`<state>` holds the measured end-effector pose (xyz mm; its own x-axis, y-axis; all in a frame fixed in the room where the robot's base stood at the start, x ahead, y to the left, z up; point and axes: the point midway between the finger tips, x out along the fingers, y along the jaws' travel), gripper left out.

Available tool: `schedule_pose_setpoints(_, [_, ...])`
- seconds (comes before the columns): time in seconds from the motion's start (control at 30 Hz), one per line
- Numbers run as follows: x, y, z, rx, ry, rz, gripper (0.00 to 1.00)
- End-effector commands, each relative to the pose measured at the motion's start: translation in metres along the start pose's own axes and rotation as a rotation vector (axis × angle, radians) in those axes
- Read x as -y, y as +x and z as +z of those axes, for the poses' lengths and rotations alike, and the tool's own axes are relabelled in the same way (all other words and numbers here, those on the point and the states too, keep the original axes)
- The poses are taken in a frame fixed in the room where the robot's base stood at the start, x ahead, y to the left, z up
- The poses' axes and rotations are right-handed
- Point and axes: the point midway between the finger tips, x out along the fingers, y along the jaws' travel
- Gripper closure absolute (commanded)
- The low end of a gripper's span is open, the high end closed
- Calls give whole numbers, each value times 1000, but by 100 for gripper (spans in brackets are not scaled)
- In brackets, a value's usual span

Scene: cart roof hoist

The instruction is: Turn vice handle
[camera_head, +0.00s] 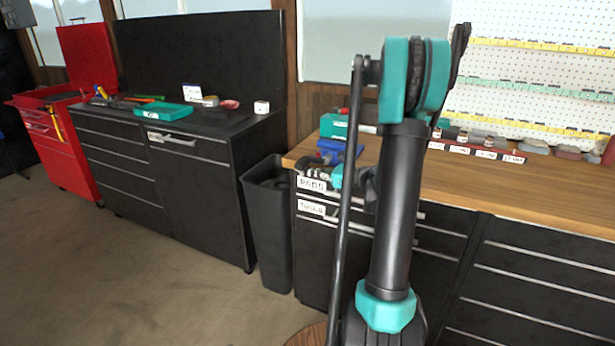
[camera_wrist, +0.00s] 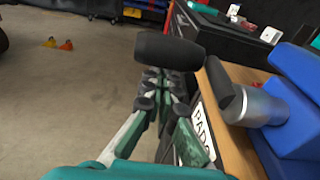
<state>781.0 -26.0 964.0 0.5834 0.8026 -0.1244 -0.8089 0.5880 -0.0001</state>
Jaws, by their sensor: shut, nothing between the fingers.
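The blue vice (camera_head: 345,151) sits at the left end of the wooden bench, partly hidden by my arm in the head view. In the wrist view its blue body (camera_wrist: 303,75) is at the right, with a grey cylindrical spindle end (camera_wrist: 262,105) and a short dark bar (camera_wrist: 221,82) on it. A thick black cylinder (camera_wrist: 168,51), seemingly a handle grip, lies across the view just beyond my fingertips. My gripper (camera_wrist: 155,88) is shut and empty, its fingers pointing at this cylinder. I cannot tell whether they touch. In the head view my gripper is mostly hidden near the vice.
The wooden bench (camera_head: 520,187) has drawers below, one labelled PADS (camera_head: 312,183). A black bin (camera_head: 268,215) stands at its left. A black cabinet (camera_head: 205,177) with tools on top and a red tool chest (camera_head: 62,150) stand further left. Open floor lies in front.

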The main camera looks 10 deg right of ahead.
Motion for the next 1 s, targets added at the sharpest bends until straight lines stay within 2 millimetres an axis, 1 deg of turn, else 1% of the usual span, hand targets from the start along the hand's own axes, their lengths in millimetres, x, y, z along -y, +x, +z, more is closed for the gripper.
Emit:
schedule_pose_setpoints(0.27, [0, 0, 0, 0, 0, 0, 100])
schedule_pose_setpoints(0.53, [0, -1, 16, 1, 0, 0, 100])
schedule_pose_setpoints(0.87, [0, 0, 14, 1, 0, 1, 100])
schedule_pose_setpoints(1.0, [2, 5, 7, 1, 0, 1, 100])
